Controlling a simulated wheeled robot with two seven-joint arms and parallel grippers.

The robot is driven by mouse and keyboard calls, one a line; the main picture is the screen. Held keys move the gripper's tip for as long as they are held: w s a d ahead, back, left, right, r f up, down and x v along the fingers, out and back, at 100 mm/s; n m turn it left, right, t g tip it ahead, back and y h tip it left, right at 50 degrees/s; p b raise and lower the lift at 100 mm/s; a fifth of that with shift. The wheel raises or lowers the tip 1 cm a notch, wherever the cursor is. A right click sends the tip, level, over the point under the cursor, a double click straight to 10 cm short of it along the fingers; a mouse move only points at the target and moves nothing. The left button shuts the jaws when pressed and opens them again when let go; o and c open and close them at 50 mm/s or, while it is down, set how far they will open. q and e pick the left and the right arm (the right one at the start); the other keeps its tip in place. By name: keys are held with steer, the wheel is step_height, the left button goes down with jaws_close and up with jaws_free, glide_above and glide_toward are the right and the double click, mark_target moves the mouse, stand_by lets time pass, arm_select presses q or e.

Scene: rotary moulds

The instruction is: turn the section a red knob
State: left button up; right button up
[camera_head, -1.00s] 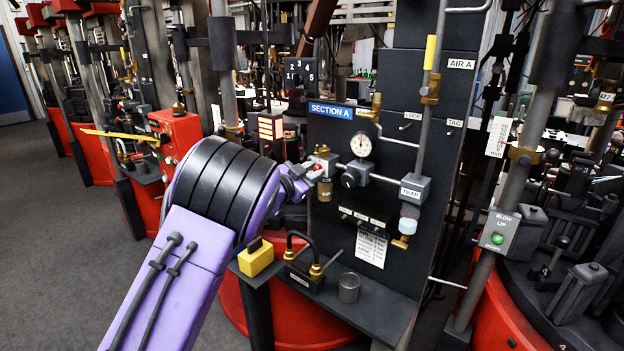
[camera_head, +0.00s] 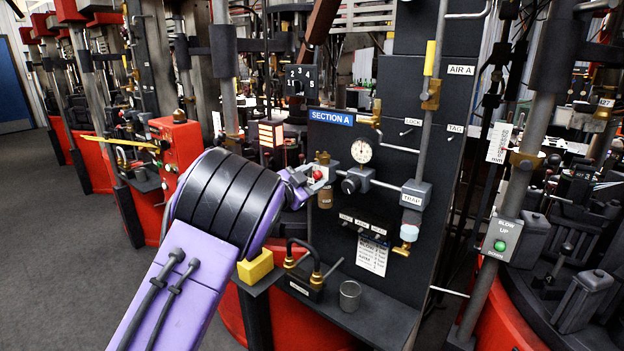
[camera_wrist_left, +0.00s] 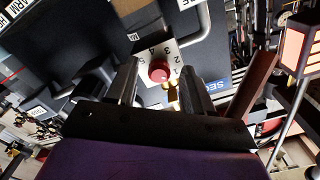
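The red knob (camera_head: 317,175) sits on the left side of the dark Section A panel (camera_head: 400,110), under the blue SECTION A label (camera_head: 331,118). In the left wrist view the round red knob (camera_wrist_left: 159,71) is on a pale plate (camera_wrist_left: 150,52) marked with numbers. My left gripper (camera_head: 308,180) is at the knob. In the left wrist view its two dark fingers (camera_wrist_left: 158,80) stand apart on either side of the knob, with visible gaps. I cannot tell whether the fingertips reach past the knob's face. My right gripper is not in view.
A pressure gauge (camera_head: 361,151) and a TRAP fitting (camera_head: 415,194) are right of the knob. Below, a shelf holds a yellow block (camera_head: 255,268), a black padlock-like piece (camera_head: 303,280) and a metal cup (camera_head: 350,295). A red box (camera_head: 178,150) stands left of my arm.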

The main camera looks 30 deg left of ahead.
arm_select(q)
steer(key=shift+s+f, duration=0.1)
steer(key=shift+s, duration=0.3)
steer(key=s+b, duration=0.3)
steer(key=s, duration=0.6)
steer(key=shift+s+a, duration=0.35)
steer(key=shift+a, duration=0.05)
